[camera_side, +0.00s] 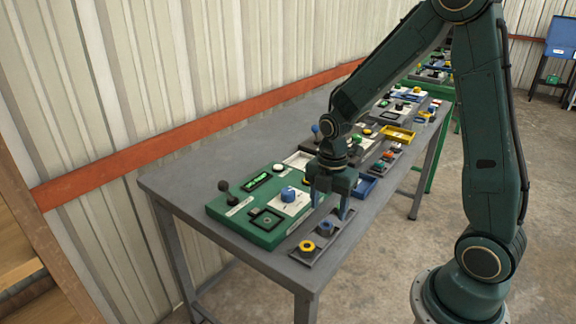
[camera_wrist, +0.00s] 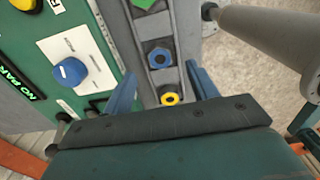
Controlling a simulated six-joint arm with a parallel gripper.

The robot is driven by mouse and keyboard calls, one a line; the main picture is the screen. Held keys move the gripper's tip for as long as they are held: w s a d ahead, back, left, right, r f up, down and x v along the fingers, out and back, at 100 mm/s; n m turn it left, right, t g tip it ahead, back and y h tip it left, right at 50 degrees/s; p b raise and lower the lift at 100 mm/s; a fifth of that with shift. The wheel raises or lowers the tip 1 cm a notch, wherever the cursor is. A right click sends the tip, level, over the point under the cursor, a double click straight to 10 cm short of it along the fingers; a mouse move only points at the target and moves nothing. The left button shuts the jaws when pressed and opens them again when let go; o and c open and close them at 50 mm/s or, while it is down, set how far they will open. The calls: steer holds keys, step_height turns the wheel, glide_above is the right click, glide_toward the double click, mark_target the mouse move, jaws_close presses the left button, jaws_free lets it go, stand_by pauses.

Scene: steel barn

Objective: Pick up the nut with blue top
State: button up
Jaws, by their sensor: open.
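The nut with the blue top (camera_wrist: 159,58) sits in a grey tray (camera_wrist: 186,30), between a yellow-topped nut (camera_wrist: 170,98) and a green-topped nut (camera_wrist: 143,3) in the wrist view. In the side view the blue nut (camera_side: 325,227) is just below my gripper (camera_side: 332,210), near the tray's front end, with the yellow nut (camera_side: 307,247) in front of it. My gripper (camera_wrist: 161,73) is open and empty. Its fingers point down above the tray, one on each side of the row. The green nut is hidden in the side view.
A green panel (camera_side: 225,208) with a blue knob (camera_side: 288,194), a black-knobbed lever (camera_side: 226,187) and a display lies left of the tray. A blue bin (camera_side: 365,186) and a yellow bin (camera_side: 397,134) stand farther back. The grey table's (camera_side: 185,180) left end is bare.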

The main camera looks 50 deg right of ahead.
mark_target(326, 225)
steer(key=shift+f, duration=2.6)
steer(key=c, duration=1.1)
